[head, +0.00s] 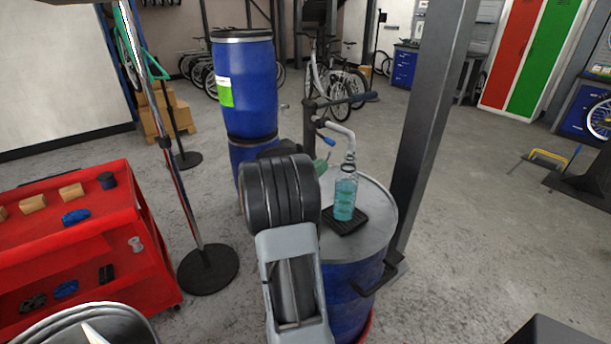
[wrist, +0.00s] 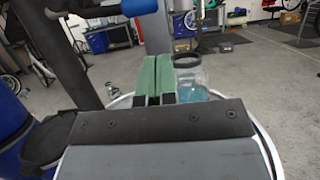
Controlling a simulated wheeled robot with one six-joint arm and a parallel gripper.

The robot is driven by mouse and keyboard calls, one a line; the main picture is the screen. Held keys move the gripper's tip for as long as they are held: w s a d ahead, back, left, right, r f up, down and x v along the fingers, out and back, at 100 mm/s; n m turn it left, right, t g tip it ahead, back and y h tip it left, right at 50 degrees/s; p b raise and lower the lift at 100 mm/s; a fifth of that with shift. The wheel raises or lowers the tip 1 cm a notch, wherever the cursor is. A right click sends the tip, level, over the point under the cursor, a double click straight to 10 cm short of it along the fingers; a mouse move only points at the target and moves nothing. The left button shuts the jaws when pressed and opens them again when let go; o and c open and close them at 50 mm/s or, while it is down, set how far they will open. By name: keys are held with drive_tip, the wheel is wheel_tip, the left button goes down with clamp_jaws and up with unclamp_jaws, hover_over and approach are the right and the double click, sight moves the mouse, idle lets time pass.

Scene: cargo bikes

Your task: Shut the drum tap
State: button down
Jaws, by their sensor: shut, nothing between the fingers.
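The blue drum (head: 380,235) with a grey lid stands right of my arm. Its tap has a grey curved spout (head: 343,130) and a lever with a blue grip (head: 328,141). The blue grip (wrist: 138,7) also shows at the top of the wrist view, ahead of my fingers and slightly left. A clear bottle (head: 345,197), partly filled with teal liquid, stands upright under the spout on a black tray (head: 352,222). My gripper (wrist: 163,62) has green fingers, shut and empty, below the grip in the wrist view, overlapping the bottle's left side. My arm mostly hides it in the head view.
A grey post (head: 430,130) rises close behind the drum on the right. Two stacked blue drums (head: 245,90) stand behind my arm. A red cart (head: 75,235) and a pole stand (head: 208,270) are at left. Open floor lies to the right.

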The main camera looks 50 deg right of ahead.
drive_tip(key=shift+s+d+r+p, duration=0.15)
drive_tip(key=shift+d+r, duration=0.1)
drive_tip(key=shift+r, duration=0.35)
drive_tip(key=shift+s+d+r+p, duration=0.15)
drive_tip(key=shift+d+r, duration=0.1)
drive_tip(key=shift+r, duration=0.3)
drive_tip(key=shift+d+r+p, duration=0.15)
drive_tip(key=shift+d+r, duration=0.1)
drive_tip(key=shift+r, duration=0.35)
drive_tip(key=shift+w+r, duration=0.1)
